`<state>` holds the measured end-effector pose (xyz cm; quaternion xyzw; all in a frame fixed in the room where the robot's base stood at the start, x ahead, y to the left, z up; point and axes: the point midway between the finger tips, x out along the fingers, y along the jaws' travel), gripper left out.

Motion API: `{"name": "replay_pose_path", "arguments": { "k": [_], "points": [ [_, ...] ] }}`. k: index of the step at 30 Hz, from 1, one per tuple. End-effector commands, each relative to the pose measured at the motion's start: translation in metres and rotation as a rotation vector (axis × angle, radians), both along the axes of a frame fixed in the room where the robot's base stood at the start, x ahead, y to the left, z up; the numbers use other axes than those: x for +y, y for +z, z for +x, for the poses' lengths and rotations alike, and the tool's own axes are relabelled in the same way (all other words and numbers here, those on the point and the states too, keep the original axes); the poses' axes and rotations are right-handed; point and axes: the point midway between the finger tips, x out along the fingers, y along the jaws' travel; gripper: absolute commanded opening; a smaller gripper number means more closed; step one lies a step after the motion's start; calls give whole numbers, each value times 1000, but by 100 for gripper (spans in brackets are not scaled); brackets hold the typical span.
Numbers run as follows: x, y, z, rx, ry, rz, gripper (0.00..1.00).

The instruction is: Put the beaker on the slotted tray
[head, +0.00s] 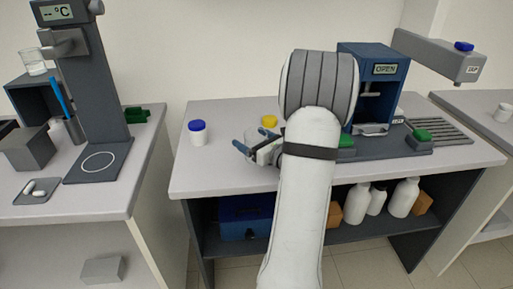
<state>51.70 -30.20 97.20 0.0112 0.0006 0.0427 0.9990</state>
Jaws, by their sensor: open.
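A clear glass beaker (33,61) is at the far left, upright, on or just above the top of a dark box, beside the stand with the °C display. The slotted tray (442,129) lies at the right end of the middle bench, with nothing seen on it. My gripper (253,142) is over the middle bench, pointing left, its blue-tipped fingers apart. No object shows clearly between them. It is far to the right of the beaker and left of the tray. My arm hides part of the bench behind it.
The stand (93,85) rises beside the beaker. A blue-lidded jar (197,133) and a yellow-lidded one (269,121) stand near my gripper. A blue machine marked OPEN (372,85) stands left of the tray. A grey overhanging arm (440,55) juts above the tray's area.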

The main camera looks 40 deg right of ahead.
Motion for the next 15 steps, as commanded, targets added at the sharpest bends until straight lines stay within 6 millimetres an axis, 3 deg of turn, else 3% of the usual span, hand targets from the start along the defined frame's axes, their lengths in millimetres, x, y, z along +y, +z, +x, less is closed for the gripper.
{"name": "replay_pose_path", "arguments": {
  "k": [7, 15],
  "points": [
    [0, 0, 2, 0, -1, 0, 89],
    [0, 0, 2, 0, -2, 0, 68]
  ]
}}
